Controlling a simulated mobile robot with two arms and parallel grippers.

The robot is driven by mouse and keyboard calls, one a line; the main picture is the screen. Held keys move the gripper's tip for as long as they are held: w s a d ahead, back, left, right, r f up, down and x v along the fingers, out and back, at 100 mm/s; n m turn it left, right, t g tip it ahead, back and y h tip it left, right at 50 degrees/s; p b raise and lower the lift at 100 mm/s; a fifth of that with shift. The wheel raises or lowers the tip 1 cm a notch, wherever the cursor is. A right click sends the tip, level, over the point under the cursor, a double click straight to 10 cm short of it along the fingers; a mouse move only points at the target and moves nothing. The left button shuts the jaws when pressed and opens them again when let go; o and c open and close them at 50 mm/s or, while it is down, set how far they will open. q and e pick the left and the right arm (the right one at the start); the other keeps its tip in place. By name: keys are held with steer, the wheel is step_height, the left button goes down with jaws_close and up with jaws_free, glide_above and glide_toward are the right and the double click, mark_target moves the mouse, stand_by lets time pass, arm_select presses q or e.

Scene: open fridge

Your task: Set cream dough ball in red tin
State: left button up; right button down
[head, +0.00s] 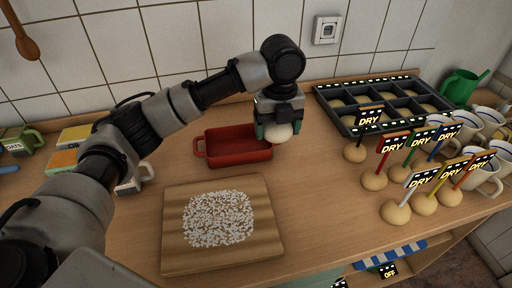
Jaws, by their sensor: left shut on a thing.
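The red tin (238,150) is a rectangular dish with side handles on the wooden counter, behind the cutting board. My left gripper (278,126) points down at the tin's right end, shut on a cream dough ball (279,134). The ball hangs in front of the tin's right rim in the picture; I cannot tell whether it is over the inside of the tin. The tin's inside shows as empty in its visible part. The gripper hides the tin's far right corner. My right gripper is not in view.
A cutting board (176,258) with white grains lies in front of the tin. A dark compartment tray (349,131) with dough balls is at the back right. Several balls with "DRY" flags (374,180) stand at right, near mugs (487,180) and a green watering can (459,84).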

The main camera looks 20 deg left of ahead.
arm_select(q)
steer(key=a+f, duration=0.2)
steer(key=a, duration=0.3)
steer(key=p, duration=0.1)
glide_above(238, 150)
steer(key=f, duration=0.4)
steer(key=shift+d, duration=0.25)
steer(key=shift+w+a+f, duration=0.1)
steer(key=shift+a+f, duration=0.15)
steer(key=shift+f, duration=0.3)
step_height(238, 150, down, 3)
steer(key=shift+f+p, duration=0.1)
steer(key=shift+p, duration=0.25)
steer(key=shift+f, duration=0.15)
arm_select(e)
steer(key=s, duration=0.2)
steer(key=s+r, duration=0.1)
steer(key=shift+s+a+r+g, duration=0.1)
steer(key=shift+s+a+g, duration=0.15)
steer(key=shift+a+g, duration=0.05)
arm_select(q)
steer(key=shift+f, duration=0.15)
steer(key=o, duration=1)
